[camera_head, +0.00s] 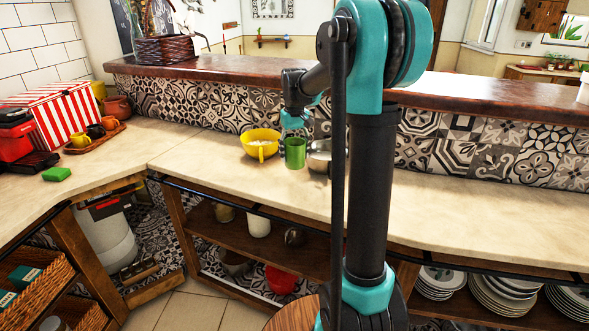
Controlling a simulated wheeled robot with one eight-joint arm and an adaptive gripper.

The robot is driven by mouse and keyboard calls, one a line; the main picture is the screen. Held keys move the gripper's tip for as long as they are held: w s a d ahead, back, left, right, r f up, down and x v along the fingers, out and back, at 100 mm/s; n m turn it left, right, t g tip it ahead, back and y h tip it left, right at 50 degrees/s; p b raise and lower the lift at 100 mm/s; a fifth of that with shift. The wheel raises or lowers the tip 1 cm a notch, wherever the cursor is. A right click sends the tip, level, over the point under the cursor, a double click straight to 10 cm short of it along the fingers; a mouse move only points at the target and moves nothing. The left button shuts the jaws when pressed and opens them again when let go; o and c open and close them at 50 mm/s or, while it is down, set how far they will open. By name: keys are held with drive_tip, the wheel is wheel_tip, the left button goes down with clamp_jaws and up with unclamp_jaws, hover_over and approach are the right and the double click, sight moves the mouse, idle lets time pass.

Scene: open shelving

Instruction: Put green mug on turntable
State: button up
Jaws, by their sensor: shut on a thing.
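The green mug (295,154) is upright at the counter, between a yellow bowl and a metal pot. My gripper (291,136) comes down from above and is shut on the green mug. The fingertips are small and partly hidden, and I cannot tell whether the mug's base touches the counter. A brown wooden tray (77,149) with small yellow, dark and orange cups lies on the left counter. I cannot tell whether this is the turntable; no other turntable is clearly seen.
The yellow bowl (260,143) is just left of the mug; the metal pot (319,157) is close on its right, partly behind my arm. A tiled wall with a wooden ledge (230,69) runs behind. The counter (190,143) is clear between tray and bowl.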

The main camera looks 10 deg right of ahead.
sight(295, 169)
drive_tip(key=shift+f, duration=3.1)
drive_tip(key=o, duration=1.3)
drive_tip(key=shift+f, duration=0.1)
